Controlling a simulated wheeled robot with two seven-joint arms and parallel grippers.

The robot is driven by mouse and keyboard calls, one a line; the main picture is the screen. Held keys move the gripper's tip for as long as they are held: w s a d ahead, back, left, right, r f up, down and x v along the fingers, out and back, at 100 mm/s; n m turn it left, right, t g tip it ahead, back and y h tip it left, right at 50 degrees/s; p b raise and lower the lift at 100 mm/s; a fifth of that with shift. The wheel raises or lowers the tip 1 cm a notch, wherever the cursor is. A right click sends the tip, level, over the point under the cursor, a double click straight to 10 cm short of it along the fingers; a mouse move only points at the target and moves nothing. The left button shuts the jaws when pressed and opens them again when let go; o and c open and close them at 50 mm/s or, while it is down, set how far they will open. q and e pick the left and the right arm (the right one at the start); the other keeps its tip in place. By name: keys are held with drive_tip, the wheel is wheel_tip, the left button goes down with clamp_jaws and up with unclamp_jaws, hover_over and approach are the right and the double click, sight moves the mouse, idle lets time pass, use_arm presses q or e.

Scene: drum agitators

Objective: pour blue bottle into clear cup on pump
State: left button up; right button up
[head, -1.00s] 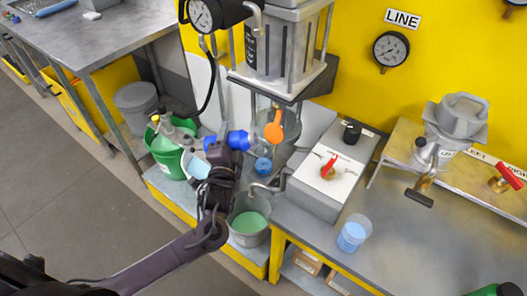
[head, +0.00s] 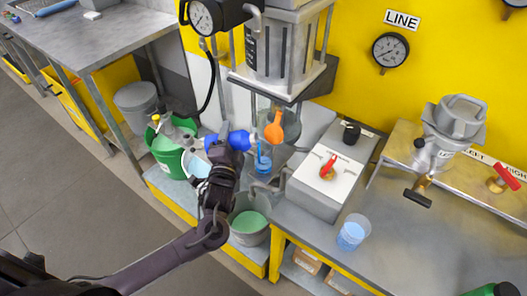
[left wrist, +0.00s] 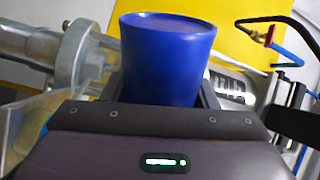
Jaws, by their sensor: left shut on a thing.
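My left gripper (head: 222,148) is shut on a blue bottle (head: 240,139), which lies on its side with its mouth to the right. A thin blue stream (head: 259,153) falls from the bottle's mouth into a small clear cup (head: 263,166) under the pump; blue liquid shows in the cup. In the left wrist view the bottle's blue end (left wrist: 166,62) fills the middle, between my fingers. My right gripper is out of view.
An orange paddle handle (head: 275,128) hangs close to the bottle's mouth. A grey bucket of green liquid (head: 250,222) stands below my gripper, and a green bucket (head: 172,160) at left. A second clear cup with blue liquid (head: 353,232) stands on the bench at right.

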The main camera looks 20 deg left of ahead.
use_arm(q)
drive_tip(key=shift+d+r+m+p, duration=0.25)
drive_tip(key=shift+r+m+p, duration=0.3)
drive_tip(key=shift+p, duration=0.3)
idle(1.4)
